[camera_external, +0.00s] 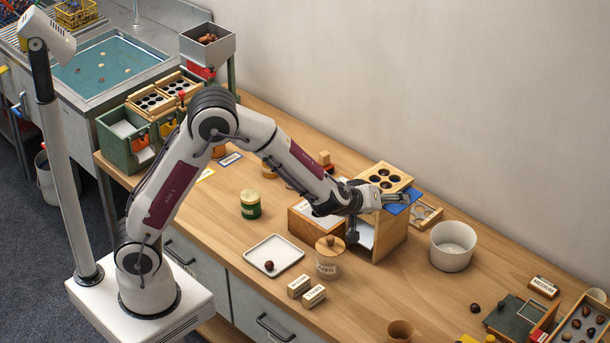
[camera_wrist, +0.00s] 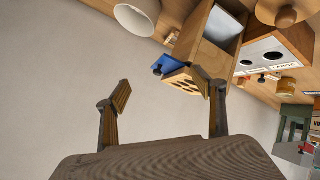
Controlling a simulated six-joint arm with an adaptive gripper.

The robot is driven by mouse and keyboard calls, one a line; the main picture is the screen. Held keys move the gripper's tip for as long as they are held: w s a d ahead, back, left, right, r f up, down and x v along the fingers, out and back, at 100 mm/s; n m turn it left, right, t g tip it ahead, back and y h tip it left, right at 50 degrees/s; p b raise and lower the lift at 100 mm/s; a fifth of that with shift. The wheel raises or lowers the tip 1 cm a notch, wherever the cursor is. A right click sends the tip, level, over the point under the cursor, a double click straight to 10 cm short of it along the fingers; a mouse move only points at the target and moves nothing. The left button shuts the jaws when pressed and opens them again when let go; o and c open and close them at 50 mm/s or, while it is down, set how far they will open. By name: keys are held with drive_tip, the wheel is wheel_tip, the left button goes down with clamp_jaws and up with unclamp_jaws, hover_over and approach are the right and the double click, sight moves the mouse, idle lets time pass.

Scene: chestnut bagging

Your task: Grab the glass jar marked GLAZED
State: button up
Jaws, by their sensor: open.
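The glass jar marked GLAZED (camera_external: 327,268) stands upright on the wooden table in the external view, left of and below my gripper. It has a round wooden lid with a knob, and its label is only partly legible. In the wrist view a round wooden lid (camera_wrist: 282,14), seemingly the jar's, is cut by the top edge at the upper right. My gripper (camera_external: 380,216) is open and empty, raised by the wooden sorting box.
The wooden sorting box (camera_external: 390,236) with a holed top stands just behind the jar. A white tray (camera_external: 268,243) with one chestnut lies left of the jar. Two small labelled blocks (camera_external: 306,290) lie in front of it. A white bowl (camera_external: 452,257) stands at the right.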

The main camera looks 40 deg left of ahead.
sight(331, 264)
drive_tip(key=s+a+f+y, duration=0.1)
drive_tip(key=s+f+y, duration=0.2)
drive_tip(key=f, duration=0.3)
drive_tip(key=s+a+f+n+g+y, duration=0.1)
drive_tip(key=s+a+f+y, duration=0.1)
drive_tip(key=f, duration=0.4)
drive_tip(key=s+a+f+n+g+y, duration=0.1)
drive_tip(key=s+a+f+y, duration=0.1)
drive_tip(key=s+f+y, duration=0.2)
drive_tip(key=shift+s+a+f, duration=0.1)
drive_tip(key=shift+s+f, duration=0.4)
drive_tip(key=shift+f, duration=0.2)
drive_tip(key=shift+s+a+f, duration=0.1)
drive_tip(key=shift+s+f, duration=0.4)
drive_tip(key=shift+f, duration=0.2)
drive_tip(key=shift+s+a+f+y, duration=0.25)
drive_tip(key=shift+s+a+y, duration=0.1)
drive_tip(key=shift+y, duration=0.15)
drive_tip(key=shift+a, duration=0.1)
drive_tip(key=shift+x, duration=1.25)
drive_tip(key=shift+w, duration=0.1)
drive_tip(key=shift+r+x, duration=0.15)
drive_tip(key=shift+x, duration=1.1)
drive_tip(key=shift+r+x, duration=0.1)
drive_tip(key=shift+x, duration=1.2)
drive_tip(key=shift+w, duration=0.1)
